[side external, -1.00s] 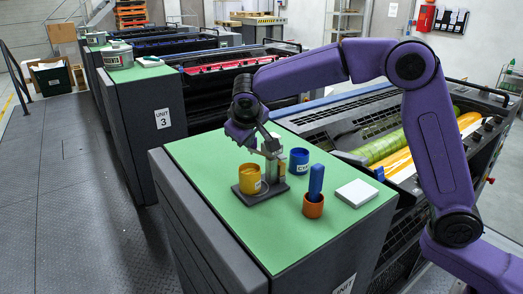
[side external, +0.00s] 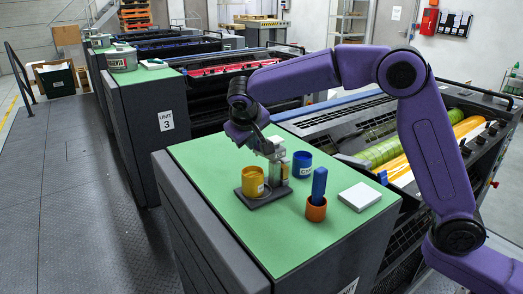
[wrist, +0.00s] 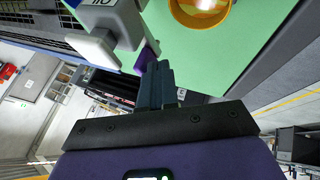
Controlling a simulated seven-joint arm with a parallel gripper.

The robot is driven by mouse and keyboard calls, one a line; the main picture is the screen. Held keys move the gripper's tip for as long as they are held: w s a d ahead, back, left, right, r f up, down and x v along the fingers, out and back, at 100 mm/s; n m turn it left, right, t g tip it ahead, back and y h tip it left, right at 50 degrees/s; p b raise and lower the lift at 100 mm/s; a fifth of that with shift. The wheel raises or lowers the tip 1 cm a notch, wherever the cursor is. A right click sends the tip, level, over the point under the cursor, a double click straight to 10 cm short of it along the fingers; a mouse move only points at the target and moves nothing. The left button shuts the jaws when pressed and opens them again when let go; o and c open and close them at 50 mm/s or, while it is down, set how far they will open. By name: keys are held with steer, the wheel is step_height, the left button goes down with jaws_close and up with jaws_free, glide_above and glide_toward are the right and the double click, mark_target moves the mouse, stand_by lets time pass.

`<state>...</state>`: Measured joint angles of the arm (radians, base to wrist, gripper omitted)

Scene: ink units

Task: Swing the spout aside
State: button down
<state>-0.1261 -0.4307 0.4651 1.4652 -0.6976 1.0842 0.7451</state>
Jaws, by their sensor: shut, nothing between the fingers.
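A grey metal stand (side external: 279,170) rises from a dark base plate (side external: 269,200) on the green top. A yellow cup (side external: 253,183) stands on that plate beside it; its inside shows in the wrist view (wrist: 205,14). A pale block (side external: 270,147) sits at the stand's top, also at upper left of the wrist view (wrist: 92,46); I cannot tell for sure that it is the spout. My gripper (side external: 261,140) is shut and empty close by the stand's top. In the wrist view its fingertips (wrist: 153,72) are together beside the stand; contact is unclear.
A blue cup (side external: 302,164) stands behind the stand. A white flat block (side external: 360,196) lies farther right. The green top (side external: 240,238) is clear in front.

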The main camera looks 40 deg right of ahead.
steer(key=s+a+r, duration=0.6)
steer(key=a+r, duration=0.1)
steer(key=r, duration=0.1)
steer(key=s+d+f+n+g+y, duration=0.1)
steer(key=s+d+f, duration=0.4)
steer(key=s, duration=0.6)
steer(key=s+d+f+n+g+y, duration=0.2)
steer(key=s+d+f+n, duration=0.3)
steer(key=s, duration=0.7)
steer(key=s+d+f+n+g+y, duration=0.2)
steer(key=s+d+f+n, duration=0.3)
steer(key=s+d, duration=0.3)
steer(key=s, duration=0.4)
steer(key=shift+s+g, duration=0.25)
steer(key=shift+g, duration=0.05)
